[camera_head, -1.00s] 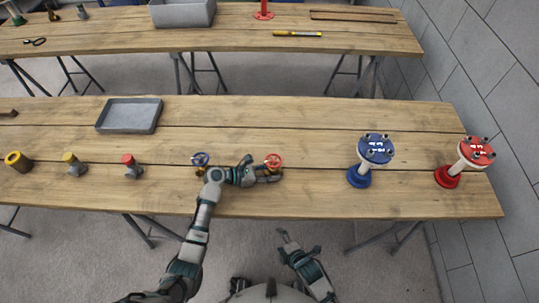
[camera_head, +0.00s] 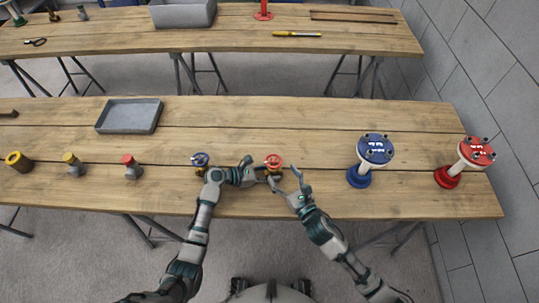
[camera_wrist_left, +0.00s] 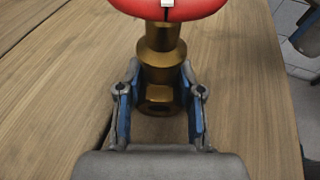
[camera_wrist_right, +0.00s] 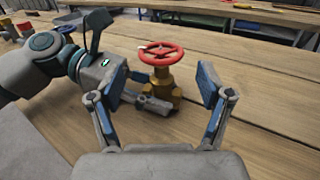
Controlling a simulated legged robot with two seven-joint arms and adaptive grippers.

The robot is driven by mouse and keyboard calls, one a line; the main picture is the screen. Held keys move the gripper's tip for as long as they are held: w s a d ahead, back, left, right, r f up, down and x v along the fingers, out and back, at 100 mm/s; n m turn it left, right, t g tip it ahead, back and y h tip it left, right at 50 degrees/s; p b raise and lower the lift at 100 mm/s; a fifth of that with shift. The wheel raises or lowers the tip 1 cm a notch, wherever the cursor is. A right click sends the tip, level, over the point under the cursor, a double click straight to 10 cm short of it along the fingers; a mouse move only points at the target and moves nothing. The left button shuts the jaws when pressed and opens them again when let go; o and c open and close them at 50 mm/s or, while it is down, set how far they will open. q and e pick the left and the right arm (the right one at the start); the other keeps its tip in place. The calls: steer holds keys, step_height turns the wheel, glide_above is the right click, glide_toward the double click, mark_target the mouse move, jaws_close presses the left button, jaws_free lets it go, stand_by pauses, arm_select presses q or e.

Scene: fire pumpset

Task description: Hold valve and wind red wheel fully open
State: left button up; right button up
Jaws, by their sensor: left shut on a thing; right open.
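The valve has a brass body (camera_wrist_left: 160,55) and a red wheel (camera_head: 274,162) on top, and stands upright on the near table. My left gripper (camera_wrist_left: 158,108) is shut on the lower part of the brass body. The red wheel also shows in the right wrist view (camera_wrist_right: 161,53), above my left gripper's fingers. My right gripper (camera_wrist_right: 161,88) is open and empty, its fingers spread with the valve seen between and beyond them. In the head view my right gripper (camera_head: 292,182) is just right of and nearer than the valve.
A valve with a blue wheel (camera_head: 200,160) stands left of my left gripper. A blue-topped stand (camera_head: 375,150) and a red-topped stand (camera_head: 476,152) are to the right. A grey tray (camera_head: 129,116) and several small fittings are at left. The table between valve and blue stand is clear.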

mark_target(269, 156)
steer(key=x, duration=0.9)
steer(key=shift+a, duration=0.15)
steer(key=c, duration=1)
